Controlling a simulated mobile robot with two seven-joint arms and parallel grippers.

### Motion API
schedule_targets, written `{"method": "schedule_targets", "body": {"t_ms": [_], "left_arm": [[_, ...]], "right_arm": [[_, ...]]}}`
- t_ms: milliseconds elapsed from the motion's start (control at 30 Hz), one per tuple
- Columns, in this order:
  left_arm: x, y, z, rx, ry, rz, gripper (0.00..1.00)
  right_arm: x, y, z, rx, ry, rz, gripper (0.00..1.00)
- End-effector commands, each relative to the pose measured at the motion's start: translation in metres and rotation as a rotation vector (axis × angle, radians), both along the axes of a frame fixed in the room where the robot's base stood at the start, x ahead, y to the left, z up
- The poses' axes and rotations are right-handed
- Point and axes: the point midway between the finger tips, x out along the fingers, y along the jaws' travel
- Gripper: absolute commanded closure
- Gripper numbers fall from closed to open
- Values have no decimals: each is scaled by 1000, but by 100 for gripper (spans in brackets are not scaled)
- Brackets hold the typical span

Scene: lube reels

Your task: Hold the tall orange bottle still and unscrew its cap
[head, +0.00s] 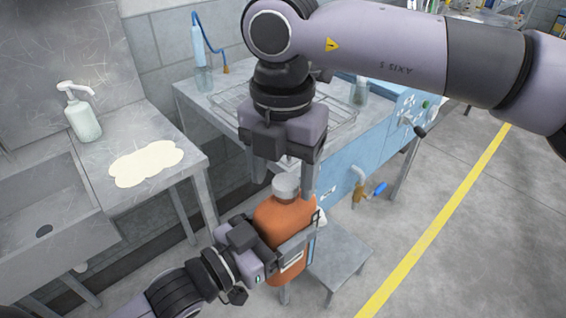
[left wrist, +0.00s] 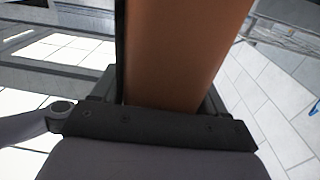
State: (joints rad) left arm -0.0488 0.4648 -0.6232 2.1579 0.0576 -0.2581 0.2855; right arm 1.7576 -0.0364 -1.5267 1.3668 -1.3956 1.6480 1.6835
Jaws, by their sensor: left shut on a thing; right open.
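The tall orange bottle (head: 283,222) stands upright near the middle of the head view, with a grey-white cap (head: 286,187) on its neck. My left gripper (head: 296,247) is shut around the bottle's body from the lower left. In the left wrist view the bottle (left wrist: 182,55) fills the space between the jaws. My right gripper (head: 284,178) points down from above, its fingers spread on both sides of the cap. Whether the fingers touch the cap cannot be told.
A small grey metal stool (head: 340,262) stands right of the bottle. Behind is a workbench with a wire rack (head: 336,118) and blue front. At left are a sink (head: 45,215), a white pump bottle (head: 82,112) and a pale puddle (head: 146,163) on a metal counter. Open floor lies right.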

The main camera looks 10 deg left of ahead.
Motion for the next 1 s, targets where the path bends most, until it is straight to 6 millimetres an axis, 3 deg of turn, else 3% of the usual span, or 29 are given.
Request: {"method": "schedule_targets", "body": {"t_ms": [67, 233, 433, 567, 1000], "left_arm": [[0, 0, 3, -5, -7, -1, 100], [0, -1, 3, -4, -8, -2, 100], [-1, -2, 3, -4, -10, -4, 100], [-1, -2, 3, -3, -10, -6, 100], [-2, -3, 3, -3, -11, -7, 100]], "right_arm": [[0, 0, 0, 0, 0, 0, 36], [0, 1, 1, 3, 0, 0, 91], [0, 2, 1, 7, -1, 10, 91], [-1, 2, 1, 9, -1, 108, 91], [-3, 2, 2, 13, -1, 806, 91]]}}
